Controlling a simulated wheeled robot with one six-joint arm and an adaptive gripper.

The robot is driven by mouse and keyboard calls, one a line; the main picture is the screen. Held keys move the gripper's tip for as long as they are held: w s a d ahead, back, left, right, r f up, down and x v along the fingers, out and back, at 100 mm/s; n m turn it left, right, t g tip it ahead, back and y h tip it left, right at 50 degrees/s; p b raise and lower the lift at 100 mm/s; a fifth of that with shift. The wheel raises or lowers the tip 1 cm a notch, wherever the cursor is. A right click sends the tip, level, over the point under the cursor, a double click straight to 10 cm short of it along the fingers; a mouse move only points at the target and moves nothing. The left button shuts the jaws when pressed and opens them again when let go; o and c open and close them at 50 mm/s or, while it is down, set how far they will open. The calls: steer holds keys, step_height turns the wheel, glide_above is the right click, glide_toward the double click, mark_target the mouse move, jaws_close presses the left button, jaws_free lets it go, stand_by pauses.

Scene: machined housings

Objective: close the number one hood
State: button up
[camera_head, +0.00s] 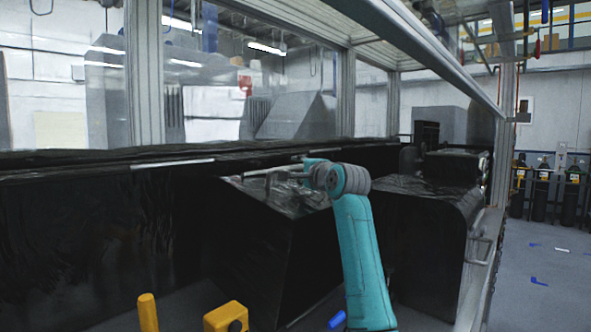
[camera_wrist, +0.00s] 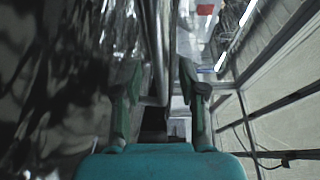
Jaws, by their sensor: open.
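A dark hood with a slanted, shiny top (camera_head: 270,235) stands at the middle of the head view, just left of my teal arm. No number is readable on it. A pale metal bar shows near its upper edge, but my wrist partly hides that area. In the wrist view, my gripper (camera_wrist: 161,72) is open, with one green finger on each side. A metal bar like a handle (camera_wrist: 157,40) runs lengthwise between the fingers. Whether a finger touches it, I cannot tell. A dark, glossy surface fills the left of the wrist view.
Another dark housing (camera_head: 425,235) with a side handle (camera_head: 481,243) stands right of my arm. A long dark panel (camera_head: 90,235) extends left. A metal frame with glass panes rises behind. Gas cylinders (camera_head: 541,190) stand at far right, beyond open floor (camera_head: 550,250).

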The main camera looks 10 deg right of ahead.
steer(key=shift+x, duration=1)
jaws_close()
